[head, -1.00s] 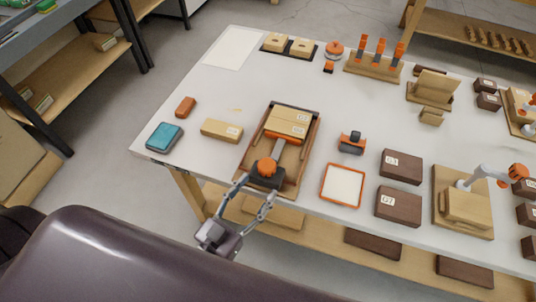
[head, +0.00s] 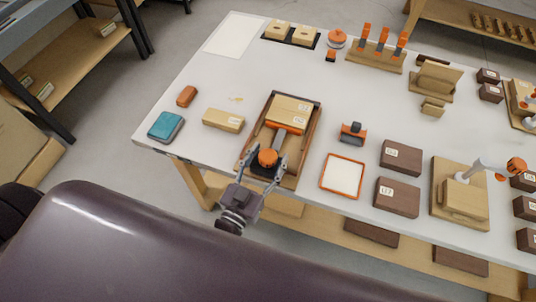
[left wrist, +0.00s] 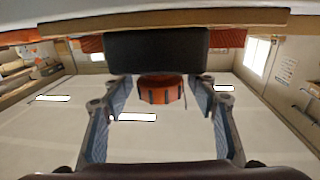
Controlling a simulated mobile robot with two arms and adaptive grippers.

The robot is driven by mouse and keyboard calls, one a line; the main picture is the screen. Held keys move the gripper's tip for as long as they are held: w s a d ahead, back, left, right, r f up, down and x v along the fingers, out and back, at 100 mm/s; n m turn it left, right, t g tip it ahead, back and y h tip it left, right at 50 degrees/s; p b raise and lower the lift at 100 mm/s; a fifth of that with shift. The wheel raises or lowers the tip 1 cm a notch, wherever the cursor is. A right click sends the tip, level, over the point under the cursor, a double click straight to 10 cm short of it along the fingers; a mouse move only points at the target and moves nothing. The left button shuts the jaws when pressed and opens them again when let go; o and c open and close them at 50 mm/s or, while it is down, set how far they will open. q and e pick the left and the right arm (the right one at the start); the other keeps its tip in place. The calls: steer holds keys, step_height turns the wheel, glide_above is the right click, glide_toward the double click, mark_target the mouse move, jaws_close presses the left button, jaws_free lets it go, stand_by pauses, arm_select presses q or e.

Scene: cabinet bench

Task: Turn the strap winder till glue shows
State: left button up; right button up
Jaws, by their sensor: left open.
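The strap winder's orange knob (head: 267,157) sits on a dark block at the near end of a wooden tray (head: 311,157). A grey strap runs from it to a tan block (head: 291,112) with an orange band. My left gripper (head: 265,168) is open, its fingers on either side of the knob in the head view. In the left wrist view the ribbed orange knob (left wrist: 161,88) shows between the two open fingers (left wrist: 160,95), below the dark block (left wrist: 156,52). No gap closes on it. I see no glue. My right gripper is not in view.
A tan labelled block (head: 223,119), a teal box (head: 166,126) and a small brown block (head: 186,96) lie left of the tray. An orange-rimmed square (head: 343,176) and dark boxes (head: 397,197) lie right. The table's near edge is close to my arm.

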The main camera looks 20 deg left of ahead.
arm_select(q)
steer(key=shift+w, duration=0.1)
steer(key=c, duration=1.2)
steer(key=shift+m+h, duration=0.3)
steer(key=shift+h, duration=0.1)
steer(key=shift+m+h, duration=0.3)
steer(key=shift+h, duration=0.2)
steer(key=shift+m+g+h, duration=0.5)
steer(key=shift+m+h, duration=0.3)
steer(key=shift+h, duration=0.2)
steer(key=shift+m+g+h+b, duration=1)
steer(key=shift+m+h+b, duration=0.35)
steer(key=shift+h, duration=0.65)
